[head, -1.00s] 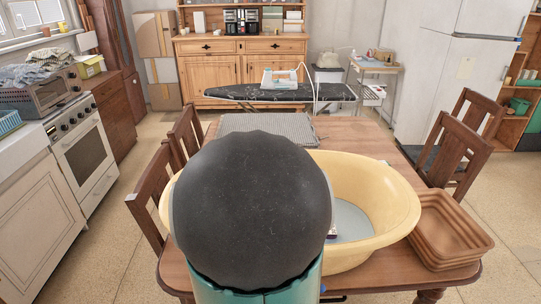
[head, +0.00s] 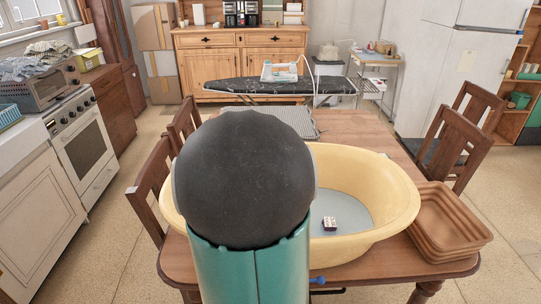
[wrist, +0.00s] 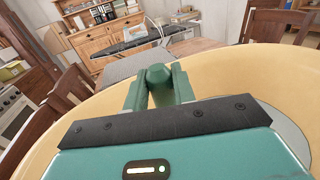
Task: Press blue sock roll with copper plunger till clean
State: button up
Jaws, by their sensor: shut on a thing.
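A yellow oval tub (head: 385,225) with a grey-blue bottom or water stands on the wooden table. In the wrist view, my gripper (wrist: 157,84) is shut on a dark green knob-like end (wrist: 158,74), apparently the plunger's handle, over the tub (wrist: 222,80). No copper part shows; the plunger's lower part is hidden. My dark round arm joint covers the tub's left and middle in the head view. The blue sock roll is not visible. A small white and dark-red block (head: 330,223) lies in the tub, right of my arm.
Stacked brown trays (head: 447,230) stand at the table's right. A grey striped cloth (head: 290,119) lies behind the tub. Wooden chairs (head: 455,140) flank the table. An ironing board (head: 230,90) with an iron (head: 280,72) is behind. A small blue item (head: 318,280) shows at the front edge.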

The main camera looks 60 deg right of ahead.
jog(key=shift+r, duration=0.1)
jog(key=shift+r, duration=1.7)
jog(key=shift+f, duration=0.15)
jog(key=shift+f, duration=1.65)
jog(key=shift+r, duration=1.8)
notch_tip(320, 180, up, 17)
dwell(0.5)
